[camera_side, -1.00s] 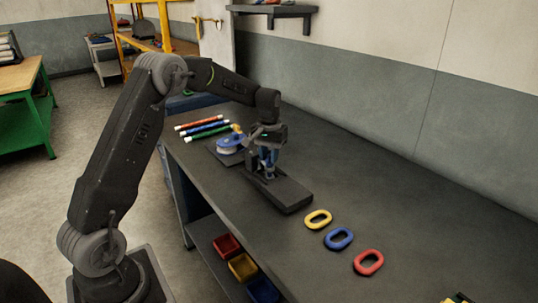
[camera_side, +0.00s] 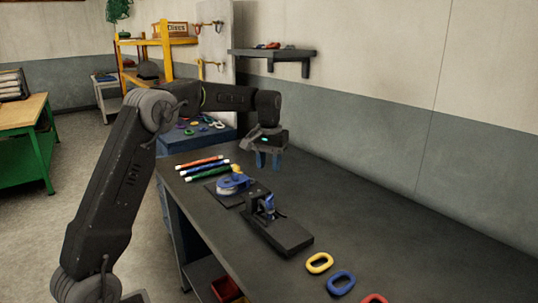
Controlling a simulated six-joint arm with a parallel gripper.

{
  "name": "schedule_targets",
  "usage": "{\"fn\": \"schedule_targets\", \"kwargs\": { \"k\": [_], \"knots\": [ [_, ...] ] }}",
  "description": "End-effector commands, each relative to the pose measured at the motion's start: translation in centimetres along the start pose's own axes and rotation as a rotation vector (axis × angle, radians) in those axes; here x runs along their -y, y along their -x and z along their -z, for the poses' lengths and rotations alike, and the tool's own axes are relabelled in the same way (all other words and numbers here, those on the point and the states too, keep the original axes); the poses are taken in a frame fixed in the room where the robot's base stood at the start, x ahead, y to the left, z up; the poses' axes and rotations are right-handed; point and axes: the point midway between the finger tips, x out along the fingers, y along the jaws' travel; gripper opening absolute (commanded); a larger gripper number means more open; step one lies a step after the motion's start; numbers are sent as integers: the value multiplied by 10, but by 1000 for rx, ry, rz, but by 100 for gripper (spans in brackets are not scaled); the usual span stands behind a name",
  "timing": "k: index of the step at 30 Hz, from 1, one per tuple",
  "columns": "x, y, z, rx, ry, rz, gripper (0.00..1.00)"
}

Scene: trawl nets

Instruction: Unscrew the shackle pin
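The shackle (camera_side: 265,207) is a small blue and dark piece standing upright in a black block fixture (camera_side: 288,238) on the dark bench. Its pin is too small to make out from here. My gripper (camera_side: 268,164) hangs above and slightly behind the shackle, clear of it. Its two blue fingers point down with a gap between them, and I see nothing held in the gap.
A blue and white round device (camera_side: 230,184) sits on a dark plate left of the fixture. Red, blue and green rods (camera_side: 203,166) lie behind it. Yellow (camera_side: 319,263), blue (camera_side: 341,284) and red (camera_side: 374,299) links lie in front. The bench's right side is clear.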

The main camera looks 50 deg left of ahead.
Motion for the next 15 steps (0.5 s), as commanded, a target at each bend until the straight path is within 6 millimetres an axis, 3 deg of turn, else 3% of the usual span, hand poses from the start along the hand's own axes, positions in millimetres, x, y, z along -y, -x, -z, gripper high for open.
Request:
{"fn": "schedule_targets", "kwargs": {
  "k": [6, 15],
  "knots": [
    [0, 24, 0, 0, 0, 0, 37],
    [0, 27, 0, 0, 0, 0, 37]
  ]
}}
